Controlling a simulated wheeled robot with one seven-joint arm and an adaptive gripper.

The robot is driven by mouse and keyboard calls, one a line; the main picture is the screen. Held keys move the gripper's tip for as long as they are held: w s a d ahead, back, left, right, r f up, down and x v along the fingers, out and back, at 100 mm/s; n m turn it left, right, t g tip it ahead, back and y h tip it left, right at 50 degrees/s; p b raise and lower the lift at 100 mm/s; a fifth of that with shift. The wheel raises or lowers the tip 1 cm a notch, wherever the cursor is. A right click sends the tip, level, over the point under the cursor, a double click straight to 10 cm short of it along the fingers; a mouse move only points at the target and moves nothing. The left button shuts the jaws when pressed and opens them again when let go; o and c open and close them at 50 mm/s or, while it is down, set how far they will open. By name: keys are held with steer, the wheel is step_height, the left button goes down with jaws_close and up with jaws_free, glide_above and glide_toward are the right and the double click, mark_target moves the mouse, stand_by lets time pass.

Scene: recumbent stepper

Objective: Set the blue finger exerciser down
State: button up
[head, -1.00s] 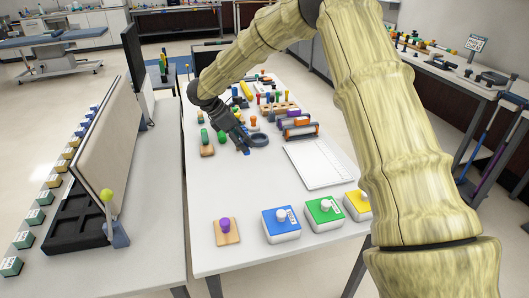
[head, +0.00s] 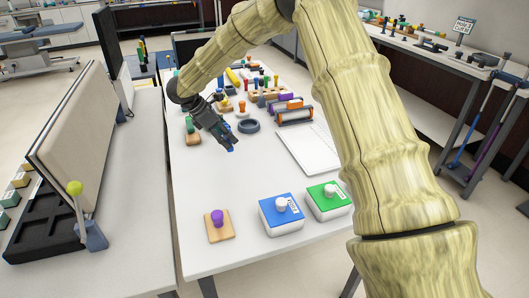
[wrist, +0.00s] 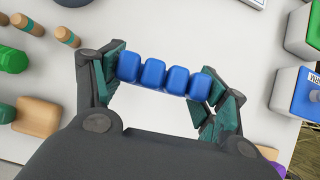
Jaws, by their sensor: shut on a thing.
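The blue finger exerciser (wrist: 165,76) is a row of rounded blue blocks held crosswise between the fingers of my gripper (wrist: 160,88) in the wrist view. Both green-padded fingertips touch its ends. In the head view my gripper (head: 225,143) hangs over the white table (head: 195,185), and a bit of the blue exerciser (head: 231,149) shows at its tip. White tabletop shows beneath it. I cannot tell whether the exerciser touches the table.
A dark ring (head: 248,126) lies behind the gripper. A white board (head: 308,150) is to the right. A purple-knobbed wooden block (head: 218,222), a blue box (head: 281,216) and a green box (head: 328,202) stand near the front edge.

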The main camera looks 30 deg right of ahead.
steer(key=shift+d+f, duration=0.2)
steer(key=shift+f, duration=0.25)
steer(key=d, duration=0.5)
steer(key=d+f+p, duration=0.1)
steer(key=d, duration=0.9)
steer(key=shift+w+d+f, duration=0.15)
steer(key=shift+w+d, duration=0.05)
steer(key=shift+w, duration=0.05)
steer(key=shift+d+f+p, duration=0.15)
steer(key=shift+f+p, duration=0.25)
steer(key=shift+f, duration=1.35)
steer(key=o, duration=1)
steer(key=shift+f, duration=0.1)
steer(key=v, duration=1.2)
steer(key=shift+b, duration=0.35)
